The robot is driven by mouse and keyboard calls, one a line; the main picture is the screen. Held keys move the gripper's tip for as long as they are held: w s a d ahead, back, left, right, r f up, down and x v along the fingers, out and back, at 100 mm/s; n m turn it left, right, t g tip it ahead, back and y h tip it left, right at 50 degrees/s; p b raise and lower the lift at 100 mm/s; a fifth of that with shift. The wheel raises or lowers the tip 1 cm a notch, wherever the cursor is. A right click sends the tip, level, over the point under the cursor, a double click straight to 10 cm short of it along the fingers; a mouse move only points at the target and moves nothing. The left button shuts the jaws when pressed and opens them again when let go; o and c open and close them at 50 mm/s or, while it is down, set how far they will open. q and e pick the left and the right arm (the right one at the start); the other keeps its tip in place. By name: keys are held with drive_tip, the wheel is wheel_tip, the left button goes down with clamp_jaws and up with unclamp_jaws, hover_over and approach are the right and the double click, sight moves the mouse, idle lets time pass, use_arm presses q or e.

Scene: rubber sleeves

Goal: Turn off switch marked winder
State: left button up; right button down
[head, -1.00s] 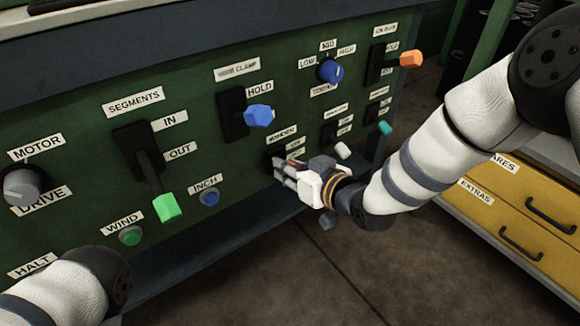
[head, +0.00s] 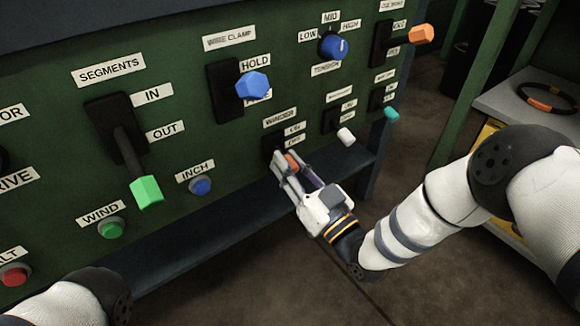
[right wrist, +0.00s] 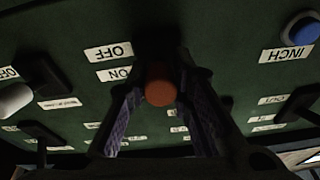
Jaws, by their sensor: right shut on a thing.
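The winder switch is a small black lever switch with an orange-red knob (head: 292,162), low on the green panel under the label WINDER (head: 280,118). Its ON and OFF labels stand just right of it in the head view; the OFF label (right wrist: 108,52) and ON label (right wrist: 115,74) show upside down in the right wrist view. My right gripper (head: 284,166) reaches up to it from the lower right. Its two fingers lie on either side of the knob (right wrist: 160,86), shut on it. The lever's exact position is hard to tell. My left gripper is out of view.
Nearby are a white-tipped switch (head: 345,136), a teal-tipped switch (head: 391,114), the blue INCH button (head: 201,186), the blue wire clamp lever (head: 252,86) and the green segments lever (head: 146,191). A dark ledge (head: 190,240) runs below the panel. Open floor lies in front.

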drive_tip(key=shift+f+t+b, duration=0.35)
drive_tip(key=shift+t+b, duration=0.05)
drive_tip(key=shift+r+y, duration=0.1)
drive_tip(key=shift+y, duration=0.2)
drive_tip(key=c, duration=1.4)
unclamp_jaws()
drive_tip(key=shift+w, duration=0.1)
drive_tip(key=v, duration=1.2)
drive_tip(key=shift+a, duration=0.1)
